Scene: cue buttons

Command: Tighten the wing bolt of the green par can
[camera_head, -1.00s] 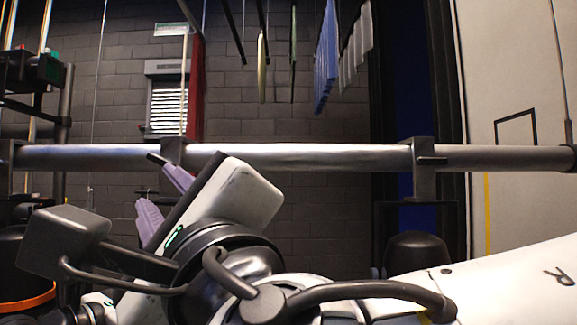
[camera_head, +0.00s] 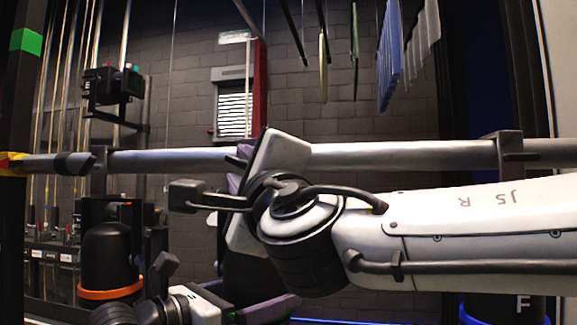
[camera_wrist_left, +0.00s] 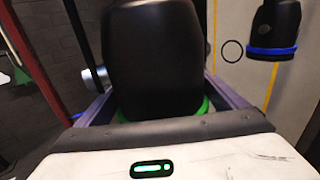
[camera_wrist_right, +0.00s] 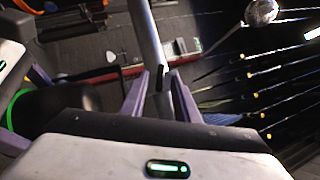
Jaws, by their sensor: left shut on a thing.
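The green par can (camera_wrist_left: 155,60) is a black housing with a green ring, filling the middle of the left wrist view. My left gripper (camera_wrist_left: 160,85) is shut on it, one purple finger on each side. In the right wrist view the can (camera_wrist_right: 75,98) shows at the left, partly cut by my gripper. My right gripper (camera_wrist_right: 158,78) is open, its purple fingers apart near the metal bar (camera_wrist_right: 147,35). A small dark piece sits by its fingertips; I cannot tell whether it is the wing bolt. In the head view my right wrist hides the fingertips and most of the can.
The horizontal bar (camera_head: 400,154) crosses the head view. An orange-ringed par can (camera_head: 108,262) hangs at the left. A blue-ringed one (camera_wrist_left: 275,28) shows in the left wrist view. My right forearm spans the lower right of the head view. Coloured panels hang behind.

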